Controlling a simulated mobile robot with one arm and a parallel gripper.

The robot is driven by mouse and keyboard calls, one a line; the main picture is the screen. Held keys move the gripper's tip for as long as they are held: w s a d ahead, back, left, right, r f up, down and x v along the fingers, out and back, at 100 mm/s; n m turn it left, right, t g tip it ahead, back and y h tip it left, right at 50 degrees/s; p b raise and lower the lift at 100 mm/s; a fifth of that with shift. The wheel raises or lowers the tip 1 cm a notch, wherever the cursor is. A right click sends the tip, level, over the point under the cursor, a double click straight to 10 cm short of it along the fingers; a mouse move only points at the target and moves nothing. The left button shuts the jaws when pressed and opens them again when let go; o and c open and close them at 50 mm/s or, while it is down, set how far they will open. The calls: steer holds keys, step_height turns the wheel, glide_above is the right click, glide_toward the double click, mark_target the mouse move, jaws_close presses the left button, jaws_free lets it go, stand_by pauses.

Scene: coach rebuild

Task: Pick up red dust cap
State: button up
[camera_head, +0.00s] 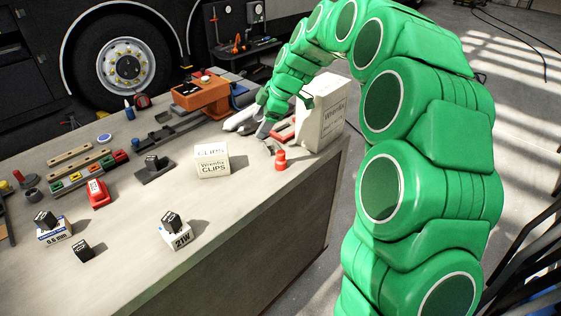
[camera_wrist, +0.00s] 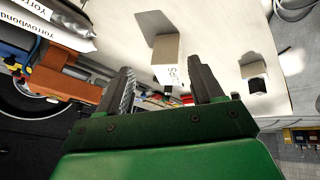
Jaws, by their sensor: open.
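A small red stepped cylinder, which looks like the red dust cap (camera_head: 280,160), stands upright on the bench near its right edge in the head view. I cannot make it out for sure in the wrist view. My gripper (camera_head: 267,135) is just behind it, over the bench, and its fingers are partly lost among grey shapes there. In the wrist view my gripper (camera_wrist: 165,90) has its two dark fingers spread apart, with nothing held between them. The cap stands apart from the fingers as far as I can see.
A white CLIPS box (camera_head: 212,161) stands left of the cap; it also shows in the wrist view (camera_wrist: 167,62). A tall white carton (camera_head: 321,112) stands behind right. Grey bags (camera_wrist: 50,25) and an orange object (camera_head: 200,95) lie beyond.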

steer(key=s+d+r+m+t+y, duration=0.1)
steer(key=d+r+m+t+y, duration=0.45)
steer(key=d, duration=0.55)
steer(key=m+g+y, duration=0.1)
steer(key=m+y, duration=0.1)
glide_toward(284, 161)
steer(key=shift+n+h, duration=0.25)
steer(key=x, duration=0.5)
steer(key=shift+w+r, duration=0.1)
steer(key=shift+r, duration=0.2)
steer(key=shift+x, duration=1.25)
steer(key=shift+r+x, duration=0.2)
steer(key=shift+x, duration=0.7)
steer(key=shift+r+x, duration=0.15)
steer(key=shift+x, duration=0.75)
steer(key=shift+r+x, duration=0.2)
steer(key=shift+x, duration=0.75)
steer(key=shift+a, duration=0.2)
steer(key=shift+c, duration=0.2)
steer(key=c, duration=0.9)
